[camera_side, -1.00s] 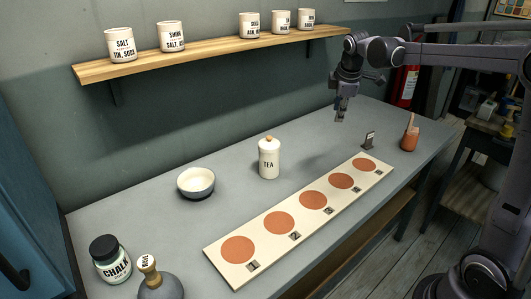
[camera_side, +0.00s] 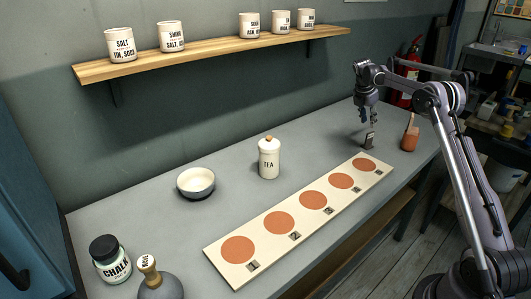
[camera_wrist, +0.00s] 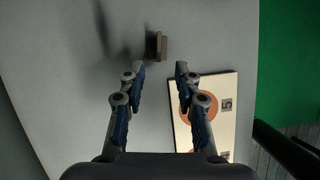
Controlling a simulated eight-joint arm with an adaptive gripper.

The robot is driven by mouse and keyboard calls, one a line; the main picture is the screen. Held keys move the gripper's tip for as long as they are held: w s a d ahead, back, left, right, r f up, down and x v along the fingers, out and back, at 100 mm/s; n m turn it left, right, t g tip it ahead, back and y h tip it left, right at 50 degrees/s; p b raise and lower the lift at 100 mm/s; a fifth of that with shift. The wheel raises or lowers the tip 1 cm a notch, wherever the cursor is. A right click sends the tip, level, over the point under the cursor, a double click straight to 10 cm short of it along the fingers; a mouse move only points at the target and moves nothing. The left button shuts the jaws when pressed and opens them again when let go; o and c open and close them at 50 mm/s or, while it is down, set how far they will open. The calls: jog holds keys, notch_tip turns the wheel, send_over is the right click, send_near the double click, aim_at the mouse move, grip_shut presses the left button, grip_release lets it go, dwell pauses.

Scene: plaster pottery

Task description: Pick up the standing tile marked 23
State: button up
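A small dark standing tile (camera_side: 369,140) is upright on the grey table, just beyond the far end of the board; its marking is too small to read. In the wrist view the tile (camera_wrist: 157,45) shows from above as a narrow brown block. My gripper (camera_side: 368,121) is close above the tile in the side view, pointing down. In the wrist view my gripper (camera_wrist: 160,68) is open and empty, with its two fingers apart. The tile lies just past the fingertips, between their lines, and does not appear to be touched.
A cream board (camera_side: 222,255) with several terracotta discs and small number tiles lies in front of the standing tile. A TEA jar (camera_side: 269,160) and a bowl (camera_side: 196,183) stand to the left.

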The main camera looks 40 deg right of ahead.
aim_at(369, 133)
jog(key=x, duration=1)
jog(key=shift+w+a+f, duration=0.1)
jog(key=shift+f, duration=0.1)
grip_shut()
